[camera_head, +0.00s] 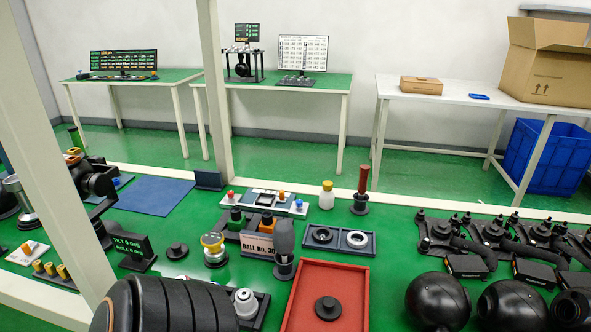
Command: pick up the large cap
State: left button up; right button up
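Two black, round, stepped discs look like caps. One cap (327,308) lies flat inside a red tray (361,300) at the bottom centre. The other cap (177,250) lies on the green table surface, left of centre, beside a yellow-topped part. They look close in size, and I cannot tell for certain which is the large cap. Neither is touched by a gripper. Neither of my grippers can be made out in this view.
A big black ribbed body (165,308) fills the bottom left. A label block (257,245) and a two-ring holder (339,239) stand behind the tray. Black camera balls (438,300) crowd the right. A white post (62,150) crosses the left. A blue mat (153,196) is bare.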

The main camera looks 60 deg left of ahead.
aim_at(327, 308)
jog(key=u, duration=1.35)
jog(key=k+l+u, duration=0.1)
jog(key=u, duration=0.15)
